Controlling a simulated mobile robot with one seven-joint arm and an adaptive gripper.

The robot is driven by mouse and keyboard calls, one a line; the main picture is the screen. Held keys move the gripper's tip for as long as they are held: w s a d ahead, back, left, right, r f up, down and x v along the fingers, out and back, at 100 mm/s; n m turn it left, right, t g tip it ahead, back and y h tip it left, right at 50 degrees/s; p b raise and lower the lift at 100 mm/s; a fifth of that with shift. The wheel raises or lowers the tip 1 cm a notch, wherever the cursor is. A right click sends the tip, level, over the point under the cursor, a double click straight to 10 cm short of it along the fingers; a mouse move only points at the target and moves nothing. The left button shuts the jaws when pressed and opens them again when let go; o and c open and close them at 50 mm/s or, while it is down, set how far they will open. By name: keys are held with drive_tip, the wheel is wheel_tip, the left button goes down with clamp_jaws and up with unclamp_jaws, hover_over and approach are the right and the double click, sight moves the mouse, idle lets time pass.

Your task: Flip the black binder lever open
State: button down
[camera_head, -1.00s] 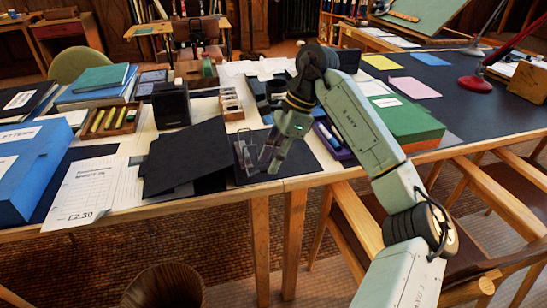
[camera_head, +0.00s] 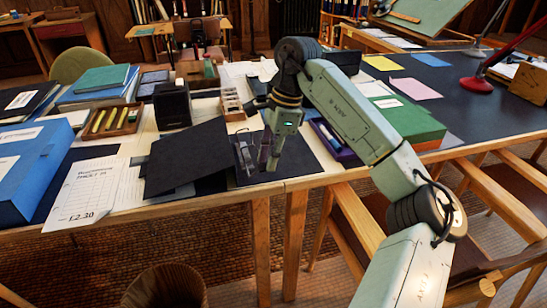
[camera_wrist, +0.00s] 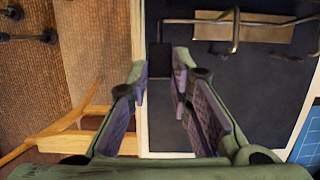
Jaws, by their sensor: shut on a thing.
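The black binder (camera_head: 188,158) lies open at the front table edge, its cover raised on the left and its inner side flat on the right. Its metal ring mechanism (camera_head: 245,152) sits along the spine, and in the wrist view it runs across the upper right (camera_wrist: 240,28). The black lever tab (camera_wrist: 158,58) stands out at the near end of the mechanism. My gripper (camera_head: 268,164) points down over the binder beside the rings. In the wrist view its purple-padded fingers (camera_wrist: 161,76) are on either side of the tab, shut on it. The exact contact is partly hidden.
A purple tray (camera_head: 334,140) and a green box file (camera_head: 405,122) stand to the right. A white card box (camera_head: 231,104) and a black holder (camera_head: 172,106) are behind. A blue box (camera_head: 32,170) is at the left. A wooden chair (camera_head: 470,190) stands in front at right.

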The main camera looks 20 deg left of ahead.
drive_tip(key=a+r+t+h, duration=0.1)
drive_tip(key=h, duration=0.1)
drive_tip(key=s+a+r+t+h+p, duration=0.1)
drive_tip(key=shift+s+a+t+h, duration=0.1)
drive_tip(key=shift+s+t+h, duration=0.1)
drive_tip(key=shift+t+h, duration=0.15)
drive_tip(key=shift+s+a+r+t+h, duration=0.2)
drive_tip(key=shift+s+a+t+h, duration=0.3)
drive_tip(key=shift+h, duration=0.45)
drive_tip(key=shift+s+a+t+h+p, duration=0.35)
drive_tip(key=shift+a+t+h+p, duration=0.25)
drive_tip(key=shift+h, duration=0.4)
drive_tip(key=shift+a, duration=0.1)
drive_tip(key=shift+f, duration=0.1)
drive_tip(key=c, duration=1.4)
unclamp_jaws()
drive_tip(key=shift+c, duration=0.2)
drive_tip(key=v, duration=0.7)
drive_tip(key=shift+s+a+r, duration=0.15)
drive_tip(key=shift+r, duration=0.1)
